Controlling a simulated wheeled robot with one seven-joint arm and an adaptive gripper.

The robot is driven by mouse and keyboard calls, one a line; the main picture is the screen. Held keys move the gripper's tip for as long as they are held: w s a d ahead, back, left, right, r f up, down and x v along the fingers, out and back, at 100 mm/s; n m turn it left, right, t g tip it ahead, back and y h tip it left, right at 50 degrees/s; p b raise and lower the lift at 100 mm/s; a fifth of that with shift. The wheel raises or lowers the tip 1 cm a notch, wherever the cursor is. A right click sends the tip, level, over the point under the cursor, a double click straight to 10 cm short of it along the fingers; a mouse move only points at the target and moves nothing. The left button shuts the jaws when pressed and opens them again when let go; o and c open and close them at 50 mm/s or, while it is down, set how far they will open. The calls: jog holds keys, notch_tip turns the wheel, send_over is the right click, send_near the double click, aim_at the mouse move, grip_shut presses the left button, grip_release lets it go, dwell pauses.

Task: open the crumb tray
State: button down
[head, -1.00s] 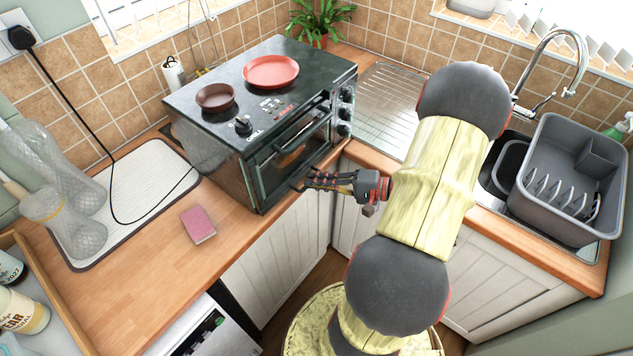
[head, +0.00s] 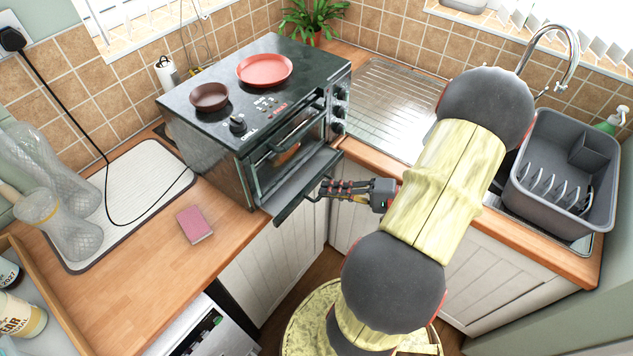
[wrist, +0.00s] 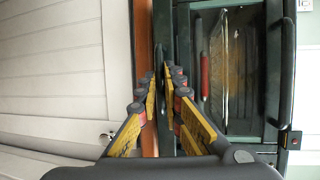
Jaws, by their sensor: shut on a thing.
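The crumb tray (head: 294,190) is a dark, shallow tray at the bottom front of the black toaster oven (head: 222,160). It sticks out past the oven front, over the counter edge. My gripper (head: 327,188) is at the tray's front edge, right of its middle, shut on it. In the wrist view my gripper (wrist: 165,82) has its yellow-and-grey fingers close together at the tray's dark edge (wrist: 183,35). The exact contact is partly hidden by the fingers. The oven's glass door (wrist: 232,70) is shut, with a rack and something brownish behind it.
A red plate (head: 264,70) and a brown bowl (head: 209,97) sit on the oven. A pink book (head: 195,224) lies on the wooden counter to the left. White cupboard fronts (head: 285,255) stand below. The sink and a grey dish rack (head: 565,175) are at the right.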

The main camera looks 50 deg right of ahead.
jog(key=s, duration=1.2)
jog(key=shift+d+p, duration=0.35)
jog(key=shift+d, duration=0.1)
jog(key=shift+s, duration=0.1)
jog(key=c, duration=1.9)
grip_release()
jog(key=v, duration=1.2)
jog(key=shift+d, duration=0.1)
